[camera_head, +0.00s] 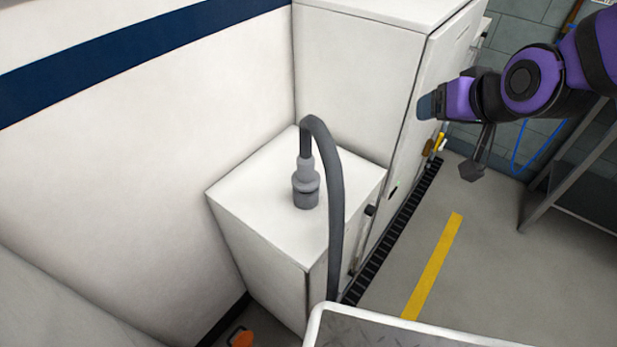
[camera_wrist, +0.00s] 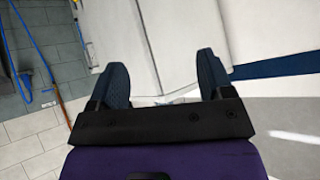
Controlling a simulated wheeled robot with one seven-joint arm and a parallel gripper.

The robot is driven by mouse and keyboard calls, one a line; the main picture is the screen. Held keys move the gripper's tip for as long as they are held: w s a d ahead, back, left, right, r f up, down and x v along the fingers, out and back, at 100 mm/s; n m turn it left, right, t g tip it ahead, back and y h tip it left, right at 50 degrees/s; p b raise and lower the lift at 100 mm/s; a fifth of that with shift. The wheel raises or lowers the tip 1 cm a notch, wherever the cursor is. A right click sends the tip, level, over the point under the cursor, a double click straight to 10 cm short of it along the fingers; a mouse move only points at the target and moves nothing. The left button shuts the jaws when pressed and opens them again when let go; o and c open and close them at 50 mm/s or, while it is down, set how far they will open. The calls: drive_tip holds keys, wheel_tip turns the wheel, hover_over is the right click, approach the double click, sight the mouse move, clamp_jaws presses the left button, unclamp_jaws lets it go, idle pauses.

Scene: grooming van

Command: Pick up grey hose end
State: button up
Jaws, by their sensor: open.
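The grey hose end (camera_head: 306,184) stands upright on top of a low white cabinet (camera_head: 262,222) in the head view. Its dark grey hose (camera_head: 336,200) rises from it, arches over to the right and hangs down in front of the cabinet. My gripper (camera_head: 425,106) is at the upper right, higher than the low cabinet and well apart from the hose end. In the wrist view my gripper (camera_wrist: 166,88) is open, with its two dark blue fingers apart and nothing between them. The hose end does not show in the wrist view.
A tall white cabinet (camera_head: 355,75) stands behind the low one. A white wall with a blue stripe (camera_head: 140,62) is on the left. A metal-topped surface with a white rim (camera_head: 400,330) is at the bottom. Floor with a yellow strip (camera_head: 436,262) is clear at right, beside a grey rack (camera_head: 570,165).

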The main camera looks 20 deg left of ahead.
drive_tip(key=a+f+n+y, duration=0.1)
drive_tip(key=a+f+n, duration=0.1)
drive_tip(key=a+f, duration=0.7)
drive_tip(key=n+t+y, duration=0.2)
drive_tip(key=n+y, duration=0.1)
approach(310, 166)
drive_tip(key=a, duration=0.1)
drive_tip(key=shift+y, duration=0.3)
drive_tip(key=x, duration=1.1)
drive_tip(key=shift+w+d+f, duration=0.2)
drive_tip(key=shift+w+f, duration=0.1)
drive_tip(key=shift+w, duration=0.15)
drive_tip(key=shift+c, duration=0.3)
clamp_jaws()
